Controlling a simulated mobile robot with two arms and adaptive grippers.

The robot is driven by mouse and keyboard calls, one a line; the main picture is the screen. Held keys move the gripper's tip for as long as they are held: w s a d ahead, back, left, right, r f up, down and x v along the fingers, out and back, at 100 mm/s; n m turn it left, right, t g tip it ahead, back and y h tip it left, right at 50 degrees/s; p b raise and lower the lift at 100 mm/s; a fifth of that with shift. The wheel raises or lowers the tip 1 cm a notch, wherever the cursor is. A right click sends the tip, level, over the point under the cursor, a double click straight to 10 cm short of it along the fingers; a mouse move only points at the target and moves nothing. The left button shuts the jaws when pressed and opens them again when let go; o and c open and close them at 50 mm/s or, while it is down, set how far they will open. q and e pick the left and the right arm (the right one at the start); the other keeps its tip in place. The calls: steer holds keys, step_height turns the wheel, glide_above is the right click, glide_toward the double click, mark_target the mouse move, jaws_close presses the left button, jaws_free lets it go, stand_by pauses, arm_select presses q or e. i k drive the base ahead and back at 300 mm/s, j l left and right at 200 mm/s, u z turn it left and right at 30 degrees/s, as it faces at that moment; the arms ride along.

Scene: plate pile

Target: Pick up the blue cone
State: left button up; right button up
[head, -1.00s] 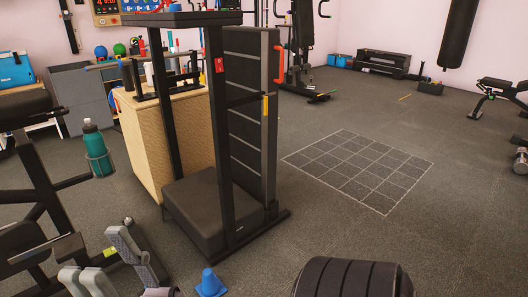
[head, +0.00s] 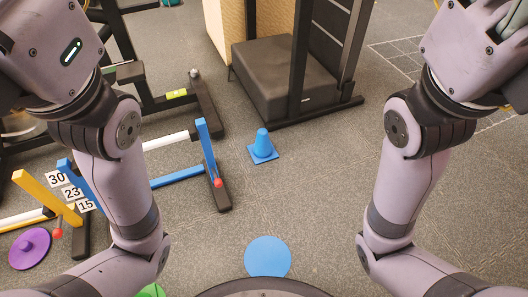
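The blue cone (head: 262,147) stands upright on its square base on the grey floor, near the middle of the head view. It is right of a blue hurdle post and in front of the black bench seat. My two lilac arms come in on the left and right sides, bent at the elbows. Neither arm touches the cone. The fingertips of my left and right grippers do not show clearly; the arms run out of the picture at the top corners.
Hurdles with blue (head: 210,150) and yellow (head: 42,195) posts stand left of the cone. A flat blue disc (head: 267,257) lies near my base, and a purple disc (head: 29,249) lies far left. A black padded machine (head: 283,76) stands behind the cone. Floor right of the cone is clear.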

mark_target(263, 151)
steer(key=i+l+u, duration=0.25)
steer(key=i+l, duration=0.2)
steer(key=l, duration=0.15)
steer(key=i+l+u, duration=0.3)
steer(key=l, duration=0.35)
steer(key=i+l+u, duration=0.1)
steer(key=i+l, duration=0.15)
steer(key=i+l+u, duration=0.15)
steer(key=l, duration=0.35)
